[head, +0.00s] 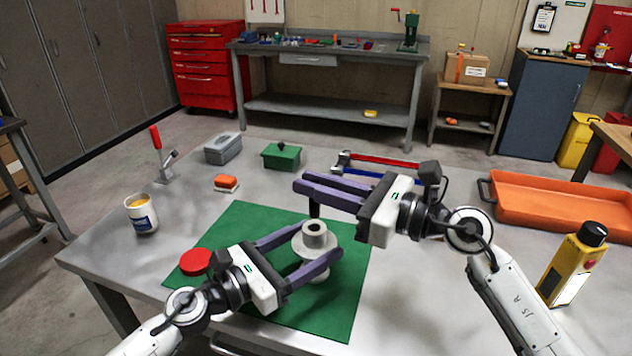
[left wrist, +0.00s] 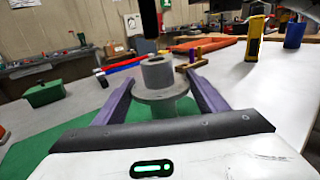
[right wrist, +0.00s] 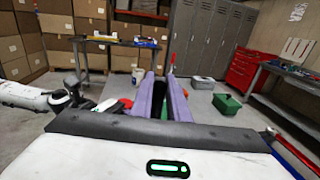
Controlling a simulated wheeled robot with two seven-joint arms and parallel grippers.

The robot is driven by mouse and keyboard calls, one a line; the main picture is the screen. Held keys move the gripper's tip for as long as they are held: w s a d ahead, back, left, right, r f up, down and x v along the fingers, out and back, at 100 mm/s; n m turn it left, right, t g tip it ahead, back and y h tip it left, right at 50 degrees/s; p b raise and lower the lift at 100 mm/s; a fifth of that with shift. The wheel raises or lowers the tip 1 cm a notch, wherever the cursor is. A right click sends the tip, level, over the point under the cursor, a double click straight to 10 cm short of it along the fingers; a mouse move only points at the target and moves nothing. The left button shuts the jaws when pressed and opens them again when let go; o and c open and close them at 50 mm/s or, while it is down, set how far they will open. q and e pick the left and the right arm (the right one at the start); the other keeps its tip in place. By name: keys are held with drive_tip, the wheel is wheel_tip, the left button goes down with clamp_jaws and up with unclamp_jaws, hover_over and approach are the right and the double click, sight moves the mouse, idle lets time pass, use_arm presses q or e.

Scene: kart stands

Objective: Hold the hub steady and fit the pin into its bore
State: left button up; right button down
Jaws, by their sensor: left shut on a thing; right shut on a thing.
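The grey hub (head: 315,240) has a wide flange and a raised collar with a round bore in its top. It stands upright over the green mat (head: 345,285). My left gripper (head: 322,244) is shut on the hub, one finger on each side, and this also shows in the left wrist view, where the hub (left wrist: 160,85) sits between the fingers. My right gripper (head: 301,184) is shut on the dark pin (head: 314,209), which points down above the collar. In the left wrist view the pin (left wrist: 148,20) ends a little above the hub's top, apart from it.
A red round piece (head: 196,262) lies on the mat's left.

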sight(319, 212)
drive_tip(key=shift+f, duration=2.55)
drive_tip(key=c, duration=1.6)
unclamp_jaws()
drive_tip(key=shift+c, duration=0.2)
drive_tip(key=v, duration=1.2)
use_arm(q)
drive_tip(key=o, duration=1.4)
